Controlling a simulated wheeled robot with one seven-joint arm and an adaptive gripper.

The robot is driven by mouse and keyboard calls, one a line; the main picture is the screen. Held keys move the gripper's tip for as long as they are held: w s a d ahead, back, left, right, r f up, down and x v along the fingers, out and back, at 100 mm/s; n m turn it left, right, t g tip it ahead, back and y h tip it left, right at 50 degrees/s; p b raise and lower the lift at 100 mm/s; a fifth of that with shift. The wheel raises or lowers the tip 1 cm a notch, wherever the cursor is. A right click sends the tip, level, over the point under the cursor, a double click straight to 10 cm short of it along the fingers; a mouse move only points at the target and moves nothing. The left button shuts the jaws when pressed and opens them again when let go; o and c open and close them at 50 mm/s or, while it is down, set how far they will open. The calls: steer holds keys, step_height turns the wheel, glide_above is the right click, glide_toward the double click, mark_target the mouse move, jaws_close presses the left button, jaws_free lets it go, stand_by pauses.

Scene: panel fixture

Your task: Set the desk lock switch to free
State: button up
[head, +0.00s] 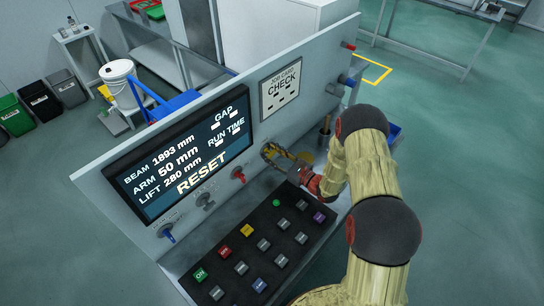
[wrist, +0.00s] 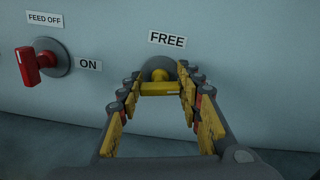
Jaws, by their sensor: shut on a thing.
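The desk lock switch (wrist: 157,88) is a yellow handle on a round grey base on the panel, in the middle of the wrist view. Its bar lies across, roughly level. The label FREE (wrist: 167,39) is just above it. My gripper (wrist: 160,92) is shut on the yellow handle, with one finger on each side of it. In the head view my gripper (head: 283,158) is at the panel face, right of the screen, and mostly covers the switch.
A red feed switch (wrist: 31,67) with FEED OFF and ON labels is at the left. The screen (head: 185,165) shows RESET. A sloped keypad (head: 262,250) with several coloured buttons lies below. A job card (head: 281,88) reading CHECK is above.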

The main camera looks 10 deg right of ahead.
steer(key=n+b, duration=0.4)
steer(key=shift+f+n, duration=0.2)
steer(key=shift+n, duration=0.1)
steer(key=n+b, duration=0.3)
steer(key=shift+a+f+n+b, duration=0.1)
steer(key=shift+n+b, duration=0.25)
steer(key=shift+n, duration=0.05)
steer(key=n+b, duration=0.3)
steer(key=b, duration=0.1)
steer(key=shift+s, duration=0.1)
steer(key=n+b, duration=0.3)
steer(key=b, duration=0.1)
steer(key=shift+n, duration=0.4)
steer(key=o, duration=1.2)
